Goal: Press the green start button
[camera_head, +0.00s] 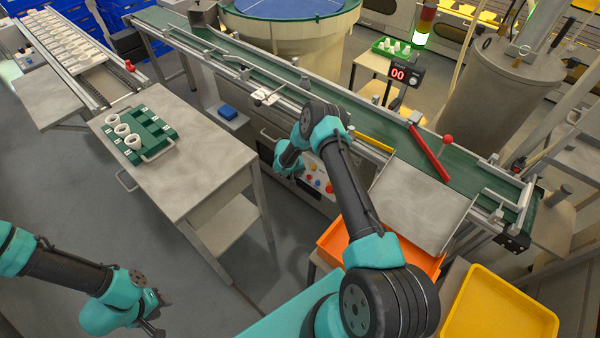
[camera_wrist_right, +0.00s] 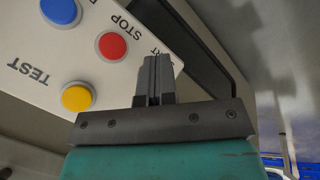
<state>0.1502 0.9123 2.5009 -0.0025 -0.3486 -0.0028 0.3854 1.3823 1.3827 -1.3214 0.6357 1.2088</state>
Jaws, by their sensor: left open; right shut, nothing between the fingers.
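The control panel (camera_head: 318,172) is on the front of the conveyor, with small red, yellow and blue buttons showing. In the right wrist view its white face holds a blue button (camera_wrist_right: 61,12), a red button (camera_wrist_right: 112,46) by the word STOP, and a yellow button (camera_wrist_right: 77,97) by TEST. The green start button is not visible; letters "RT" show beside my fingers, which cover part of the panel. My right gripper (camera_wrist_right: 154,78) is shut and empty, its fingertips over the panel edge; contact cannot be told. My left gripper (camera_head: 160,314) is open and empty, low at the left.
A grey table (camera_head: 190,150) with a green rack (camera_head: 150,135) of white rings stands left. The green conveyor (camera_head: 270,75) runs behind my right arm. An orange tray (camera_head: 335,240) and a yellow tray (camera_head: 500,308) lie near its base. A display (camera_head: 398,74) reads 00.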

